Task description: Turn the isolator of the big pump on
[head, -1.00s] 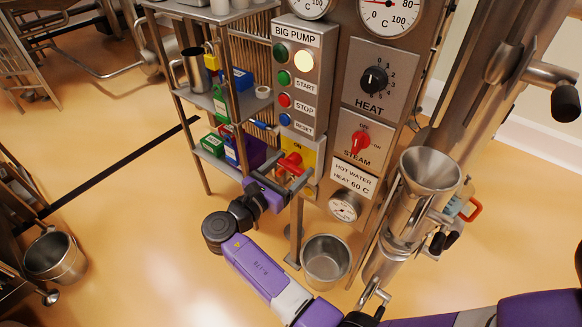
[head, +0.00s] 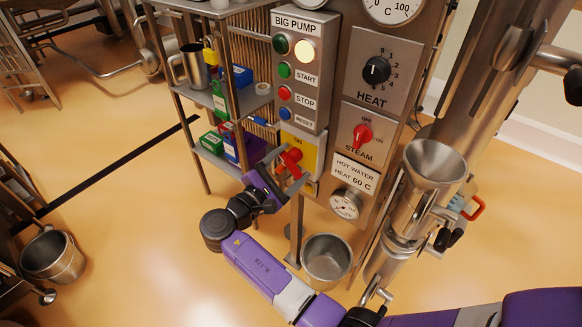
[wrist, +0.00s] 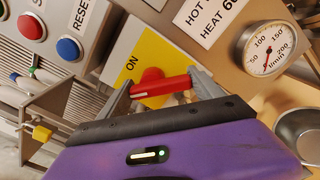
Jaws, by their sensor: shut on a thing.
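The isolator of the big pump is a red handle (head: 291,159) on a yellow plate (head: 309,157), below the BIG PUMP button panel (head: 299,75). My gripper (head: 287,171) reaches it from below and is shut on the handle. In the wrist view the red handle (wrist: 162,87) lies between the two grey fingers of my gripper (wrist: 163,88). A pale line marks the handle's left end there. The yellow plate (wrist: 150,55) and its word ON sit tilted in that view, with ON beside the handle's left end. Any OFF mark is hidden.
A steel shelf rack (head: 262,97) with boxes and a jug stands close on the left. The HEAT knob (head: 376,69) and red STEAM knob (head: 362,135) are at right. A steel bucket (head: 327,262) and a funnel (head: 435,163) stand near my arm.

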